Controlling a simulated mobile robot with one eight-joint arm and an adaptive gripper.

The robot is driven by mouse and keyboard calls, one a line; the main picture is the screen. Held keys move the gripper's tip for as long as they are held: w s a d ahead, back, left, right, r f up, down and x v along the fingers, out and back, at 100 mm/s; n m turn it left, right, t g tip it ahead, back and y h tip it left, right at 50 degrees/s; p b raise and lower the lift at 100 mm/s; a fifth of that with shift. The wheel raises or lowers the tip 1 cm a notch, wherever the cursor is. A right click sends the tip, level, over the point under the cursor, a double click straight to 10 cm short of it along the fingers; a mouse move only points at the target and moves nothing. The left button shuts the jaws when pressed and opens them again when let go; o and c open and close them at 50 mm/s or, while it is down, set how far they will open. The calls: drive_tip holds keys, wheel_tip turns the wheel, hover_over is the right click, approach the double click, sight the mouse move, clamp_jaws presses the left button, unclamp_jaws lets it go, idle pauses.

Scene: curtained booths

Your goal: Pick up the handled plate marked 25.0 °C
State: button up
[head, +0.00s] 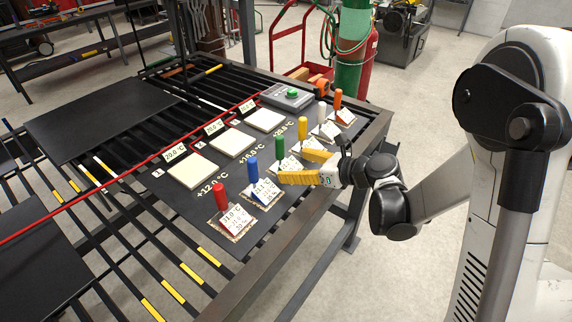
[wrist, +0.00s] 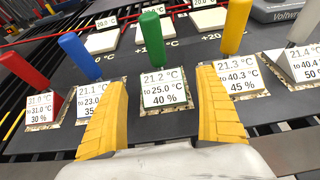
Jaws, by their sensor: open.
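The handled plate marked 25.0 °C has a green upright handle (wrist: 152,40) and a tilted white card (wrist: 163,90) reading 21.2 °C to 25.0 °C, 40 %. In the head view its green handle (head: 279,147) is third from the near end of the row. My gripper (wrist: 162,82) is open, with one yellow finger on each side of the card in the wrist view. The green handle rises beyond the fingertips, not between them. In the head view my gripper (head: 293,166) is at the right of this plate, its near finger partly covering the card.
Blue (wrist: 80,57) and yellow (wrist: 234,27) handled plates flank the green one closely. Red (wrist: 36,70), white (head: 322,112) and orange (head: 338,99) ones stand farther along. Blank pale tiles (head: 193,173) lie behind the row. A grey device (head: 287,97) sits at the far end.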

sight(287, 162)
drive_tip(key=b+x, duration=0.1)
drive_tip(key=x, duration=0.2)
drive_tip(key=shift+w+a+f, duration=0.1)
drive_tip(key=shift+w+a, duration=0.1)
drive_tip(key=shift+w, duration=0.05)
drive_tip(key=c, duration=1.5)
